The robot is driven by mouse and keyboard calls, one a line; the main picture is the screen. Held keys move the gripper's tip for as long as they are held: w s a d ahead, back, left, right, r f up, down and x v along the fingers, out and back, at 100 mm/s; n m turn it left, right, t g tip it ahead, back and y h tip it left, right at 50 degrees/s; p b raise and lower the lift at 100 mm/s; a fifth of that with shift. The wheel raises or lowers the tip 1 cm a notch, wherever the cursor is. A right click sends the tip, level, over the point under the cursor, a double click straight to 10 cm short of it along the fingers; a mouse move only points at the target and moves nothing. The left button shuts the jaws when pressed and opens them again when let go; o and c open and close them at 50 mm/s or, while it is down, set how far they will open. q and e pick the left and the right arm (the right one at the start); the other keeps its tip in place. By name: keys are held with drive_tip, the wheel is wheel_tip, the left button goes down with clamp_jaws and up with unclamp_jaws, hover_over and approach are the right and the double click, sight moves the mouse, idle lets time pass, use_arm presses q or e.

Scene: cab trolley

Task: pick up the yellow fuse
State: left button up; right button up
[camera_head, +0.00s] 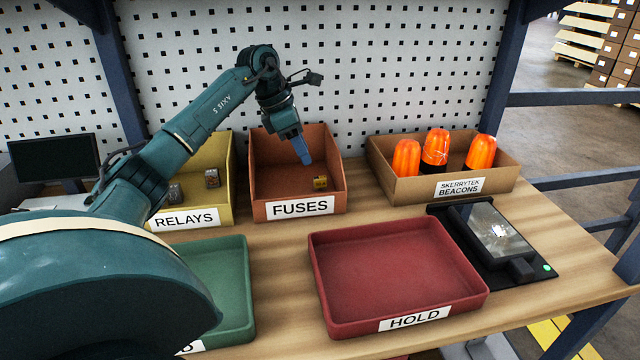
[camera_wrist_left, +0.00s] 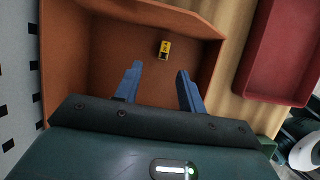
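The yellow fuse (camera_head: 320,182) lies on the floor of the brown-orange FUSES bin (camera_head: 333,207), near its right front. It is small, with a dark part. In the left wrist view the yellow fuse (camera_wrist_left: 164,49) lies beyond the fingertips, between their lines, and nothing touches it. My left gripper (camera_head: 304,160) points down into the bin, above and to the left of the fuse. In the left wrist view the two blue fingers of the left gripper (camera_wrist_left: 159,68) stand apart with nothing between them. My right gripper is not in view.
The yellow RELAYS bin (camera_head: 222,150) stands to the left. A cardboard box (camera_head: 388,165) of orange beacons (camera_head: 435,146) stands to the right. A green tray (camera_head: 240,270), a red HOLD tray (camera_head: 400,265) and a black device (camera_head: 495,235) are in front. A pegboard (camera_head: 350,60) rises behind.

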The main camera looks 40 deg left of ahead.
sight(317, 178)
use_arm(q)
drive_tip(key=shift+x, duration=0.95)
drive_tip(key=shift+d+x, duration=0.15)
drive_tip(key=shift+x, duration=1.25)
drive_tip(key=shift+d+x, duration=0.1)
drive_tip(key=shift+x, duration=1.25)
drive_tip(key=shift+s, duration=0.15)
drive_tip(key=shift+c, duration=0.2)
drive_tip(key=shift+r, duration=0.1)
clamp_jaws()
